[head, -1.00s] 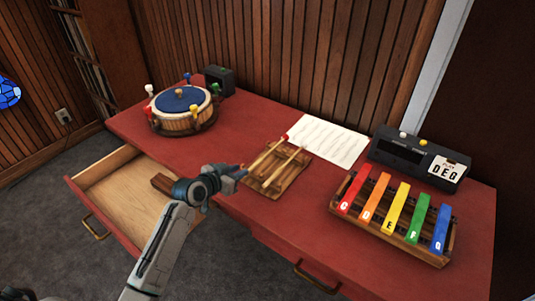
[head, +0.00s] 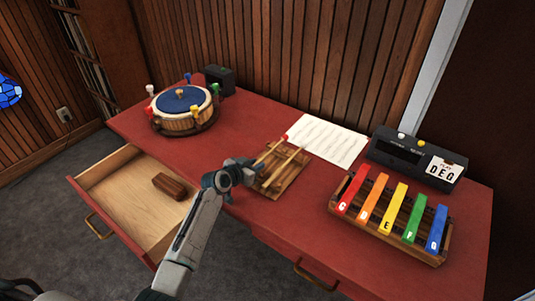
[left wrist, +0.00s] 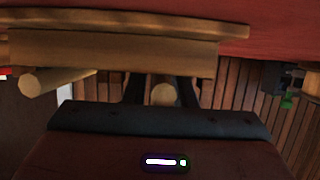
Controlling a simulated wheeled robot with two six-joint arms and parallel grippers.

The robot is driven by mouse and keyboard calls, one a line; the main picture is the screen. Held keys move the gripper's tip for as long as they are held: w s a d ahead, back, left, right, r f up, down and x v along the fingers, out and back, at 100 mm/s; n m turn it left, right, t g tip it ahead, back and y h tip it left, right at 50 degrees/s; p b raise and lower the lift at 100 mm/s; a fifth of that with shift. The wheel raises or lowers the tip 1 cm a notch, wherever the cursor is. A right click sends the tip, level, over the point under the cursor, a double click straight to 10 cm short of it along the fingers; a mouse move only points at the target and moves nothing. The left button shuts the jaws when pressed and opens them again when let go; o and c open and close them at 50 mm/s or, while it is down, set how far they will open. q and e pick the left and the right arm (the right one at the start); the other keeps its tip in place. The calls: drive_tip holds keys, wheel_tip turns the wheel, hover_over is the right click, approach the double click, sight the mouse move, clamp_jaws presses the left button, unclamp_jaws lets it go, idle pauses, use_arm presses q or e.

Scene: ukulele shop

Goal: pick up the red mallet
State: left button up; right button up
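The red mallet (head: 284,138) lies on a small wooden rack (head: 284,181) on the desk, its red tip toward the back and its pale handle toward me. A second mallet (head: 291,161) with a plain wooden tip lies to its right; its handle also shows in the left wrist view (left wrist: 55,80). My left gripper (head: 254,163) is at the handle end of the red mallet. In the left wrist view, the round handle end (left wrist: 164,95) sits between my two dark fingers, with small gaps at both sides. My left gripper looks open. My right gripper is not in view.
A blue-topped drum (head: 180,108) stands at the left of the red desk. A sheet (head: 326,138), a dark box with dials (head: 410,160) and a coloured xylophone (head: 393,212) are to the right. An open drawer (head: 125,190) holds a brown block (head: 169,186).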

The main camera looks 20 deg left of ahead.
use_arm(q)
drive_tip(key=shift+c, duration=0.2)
clamp_jaws()
drive_tip(key=shift+r, duration=0.1)
